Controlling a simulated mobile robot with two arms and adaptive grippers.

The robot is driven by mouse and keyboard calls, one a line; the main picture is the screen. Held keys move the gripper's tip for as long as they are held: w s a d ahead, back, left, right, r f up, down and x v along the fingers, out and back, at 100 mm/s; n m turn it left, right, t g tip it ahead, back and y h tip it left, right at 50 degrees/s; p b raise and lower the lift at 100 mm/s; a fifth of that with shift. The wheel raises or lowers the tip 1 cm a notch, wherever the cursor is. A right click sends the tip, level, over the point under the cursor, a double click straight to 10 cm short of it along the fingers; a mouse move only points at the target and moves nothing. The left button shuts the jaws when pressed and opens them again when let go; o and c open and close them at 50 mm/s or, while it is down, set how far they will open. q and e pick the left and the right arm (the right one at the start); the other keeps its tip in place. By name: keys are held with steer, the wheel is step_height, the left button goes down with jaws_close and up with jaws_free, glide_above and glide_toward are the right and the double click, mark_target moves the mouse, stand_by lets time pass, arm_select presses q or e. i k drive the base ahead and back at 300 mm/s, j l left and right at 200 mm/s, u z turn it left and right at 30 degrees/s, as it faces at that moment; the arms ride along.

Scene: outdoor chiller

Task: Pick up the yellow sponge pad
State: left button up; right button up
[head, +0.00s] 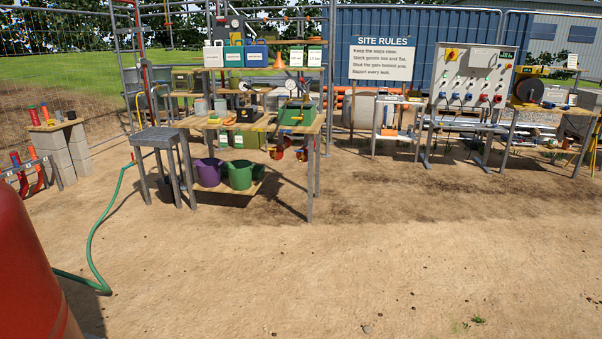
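I cannot make out the yellow sponge pad for certain. A small yellow item (214,119) lies on the left part of the wooden workbench (232,125), but it is too small to tell what it is. The bench also bears a dark device and a green box (297,114) near its right end. Neither of my grippers is in view.
A grey stool-like table (158,137) stands at the bench's left front. Purple (209,172) and green (240,175) buckets sit on the lower shelf. A large red rounded thing (30,280) fills the lower left, with a green hose (91,240) nearby. Sandy ground ahead is open.

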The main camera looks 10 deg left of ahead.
mark_target(213, 119)
steer(key=i+j+z, duration=0.15)
steer(key=i, duration=2.25)
steer(key=i+u, duration=0.35)
steer(key=i, duration=1)
steer(key=i+j+u, duration=0.45)
steer(key=i+j, duration=0.35)
steer(key=i+j+u, duration=0.1)
steer(key=j, duration=0.35)
steer(key=i+j+u, duration=0.1)
steer(key=j, duration=0.3)
steer(key=u, duration=2.3)
steer(key=z, duration=2.3)
